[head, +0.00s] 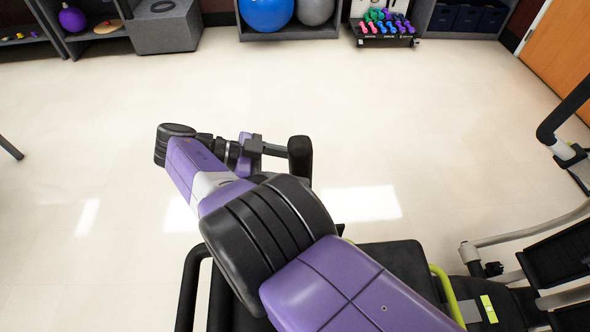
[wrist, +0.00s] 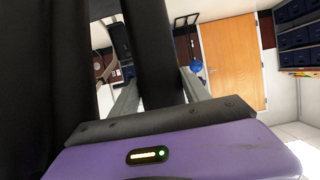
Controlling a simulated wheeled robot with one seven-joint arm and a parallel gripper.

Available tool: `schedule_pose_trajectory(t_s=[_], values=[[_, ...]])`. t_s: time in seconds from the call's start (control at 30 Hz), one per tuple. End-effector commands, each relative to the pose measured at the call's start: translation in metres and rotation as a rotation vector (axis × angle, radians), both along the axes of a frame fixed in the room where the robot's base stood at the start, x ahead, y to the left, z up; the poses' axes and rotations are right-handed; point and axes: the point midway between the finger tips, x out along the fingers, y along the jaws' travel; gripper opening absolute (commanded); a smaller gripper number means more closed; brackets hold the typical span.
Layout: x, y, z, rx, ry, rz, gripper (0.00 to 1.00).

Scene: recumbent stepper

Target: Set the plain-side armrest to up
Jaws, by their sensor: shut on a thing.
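A black padded bar, which looks like the armrest (head: 300,160), stands at the end of my gripper (head: 278,149) in the head view. In the wrist view the armrest (wrist: 158,50) passes between my two grey fingers, and they are shut on it. It runs nearly upright in that picture. Its pivot is hidden behind my purple arm, so its exact angle is hard to tell. The stepper's black seat (head: 400,265) is partly covered by my arm at the bottom of the head view.
A lime-green bar (head: 447,295) lies right of the seat, with the stepper's grey frame (head: 530,232) beyond. A large dark shape (wrist: 35,70) fills the wrist view's left side. Open floor (head: 400,120) stretches toward the dumbbell rack (head: 385,28) and exercise balls (head: 268,12).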

Motion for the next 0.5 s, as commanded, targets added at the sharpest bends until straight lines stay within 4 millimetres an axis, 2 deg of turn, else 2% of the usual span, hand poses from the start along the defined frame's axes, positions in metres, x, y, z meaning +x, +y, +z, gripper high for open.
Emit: schedule_pose_trajectory(t_s=[0.47,0.5], values=[[-0.0008,-0.0001,-0.0029,-0.006,0.005,0.005,0.00],[-0.0008,0.0000,-0.0029,-0.006,0.005,0.005,0.62]])
